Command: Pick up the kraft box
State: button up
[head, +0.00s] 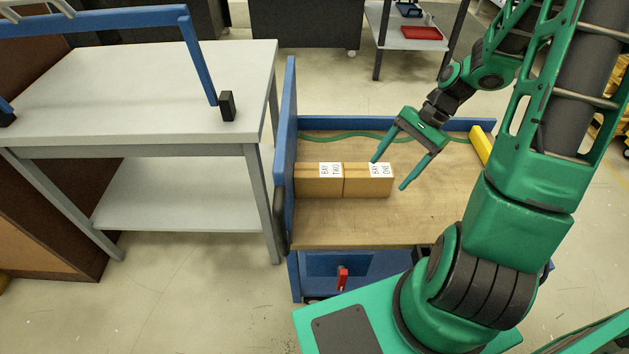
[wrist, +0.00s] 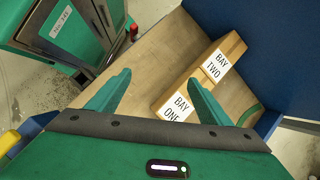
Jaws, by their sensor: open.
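Two kraft boxes stand end to end on the wooden deck of a blue cart. One carries a white BAY TWO label (head: 308,186) and the other a white BAY ONE label (head: 358,188). In the wrist view the BAY TWO box (wrist: 234,46) lies farther off and the BAY ONE box (wrist: 166,99) is nearer. My green gripper (head: 388,175) is open and empty, close to the right end of the BAY ONE box. In the wrist view its right finger overlaps the BAY ONE box, and bare deck shows between the fingertips (wrist: 158,77). I cannot tell whether a finger touches it.
The cart deck (head: 360,228) is clear in front of the boxes. A blue side panel (head: 288,130) rises just left of them. A green cord (head: 340,135) lies along the deck's back, and a yellow bar (head: 480,146) is at right. A grey table (head: 150,95) stands left.

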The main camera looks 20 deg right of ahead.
jog(key=w+a+f+m+t+y, duration=0.1)
jog(key=w+a+f+m+y, duration=0.2)
jog(key=w+f+y, duration=0.15)
jog(key=m+t+y, duration=0.2)
jog(key=m+t, duration=0.1)
jog(key=m, duration=0.1)
send_near(324, 168)
jog(key=shift+s+d+r, duration=0.2)
jog(key=shift+s+d, duration=0.45)
jog(key=shift+d, duration=0.15)
jog(key=shift+w+a+m+t+y, duration=0.15)
jog(key=shift+w+m+t+y, duration=0.1)
jog(key=shift+w+m+t, duration=0.2)
jog(key=x, duration=0.5)
jog(key=shift+s+f+x, duration=0.1)
jog(key=shift+s+x, duration=0.1)
jog(key=shift+x, duration=1.2)
jog(key=shift+s+f+x, duration=0.15)
jog(key=shift+x, duration=1.2)
grip_shut()
jog(key=shift+r, duration=0.1)
